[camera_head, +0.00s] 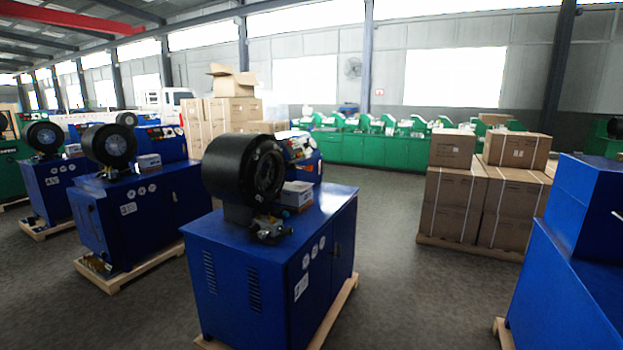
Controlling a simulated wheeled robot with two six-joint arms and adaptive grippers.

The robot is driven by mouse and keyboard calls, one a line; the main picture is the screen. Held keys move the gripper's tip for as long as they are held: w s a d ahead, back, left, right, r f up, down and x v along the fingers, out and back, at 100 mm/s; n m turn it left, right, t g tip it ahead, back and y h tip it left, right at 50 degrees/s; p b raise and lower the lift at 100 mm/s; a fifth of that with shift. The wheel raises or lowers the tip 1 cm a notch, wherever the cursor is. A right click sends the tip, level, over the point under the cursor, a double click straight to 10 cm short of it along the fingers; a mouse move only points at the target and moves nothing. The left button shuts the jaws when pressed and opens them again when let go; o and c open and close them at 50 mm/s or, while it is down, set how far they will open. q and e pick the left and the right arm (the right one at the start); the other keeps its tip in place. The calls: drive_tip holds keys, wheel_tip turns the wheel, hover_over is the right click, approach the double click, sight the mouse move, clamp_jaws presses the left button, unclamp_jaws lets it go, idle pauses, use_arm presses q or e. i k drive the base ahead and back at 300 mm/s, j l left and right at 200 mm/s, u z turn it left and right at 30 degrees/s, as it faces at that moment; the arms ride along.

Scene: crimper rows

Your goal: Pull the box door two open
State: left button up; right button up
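The nearest blue machine cabinet (272,262) stands on a wooden pallet in the lower middle. It carries a black round crimper head (243,168) on top. Its right side has door panels (318,264) with round gauges and a white label, and these look closed. A second blue cabinet (137,212) stands to its left, also with closed-looking panels. I cannot tell which door is box door two. Neither of my grippers is in view.
A blue machine (572,270) fills the right edge. Stacked cardboard boxes (480,195) stand on a pallet at the right. Green machines (375,150) line the back. Grey floor (393,250) is clear between the nearest cabinet and the boxes.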

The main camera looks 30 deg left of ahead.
sight(314, 177)
drive_tip(key=i, duration=1.25)
drive_tip(key=i+u, duration=0.1)
drive_tip(key=i, duration=0.4)
drive_tip(key=i+l+u, duration=0.1)
drive_tip(key=i, duration=0.45)
drive_tip(key=i+l+u, duration=0.1)
drive_tip(key=i, duration=0.4)
drive_tip(key=i+l+u, duration=0.1)
drive_tip(key=i+l, duration=0.15)
drive_tip(key=i, duration=0.25)
drive_tip(key=i+l+u, duration=0.15)
drive_tip(key=i+u, duration=0.3)
drive_tip(key=i+l+u, duration=0.2)
drive_tip(key=u, duration=0.25)
drive_tip(key=i+l+u, duration=0.2)
drive_tip(key=l+u, duration=0.3)
drive_tip(key=i+l+u, duration=0.2)
drive_tip(key=l+u, duration=0.25)
drive_tip(key=i+l+u, duration=0.1)
drive_tip(key=l+u, duration=0.35)
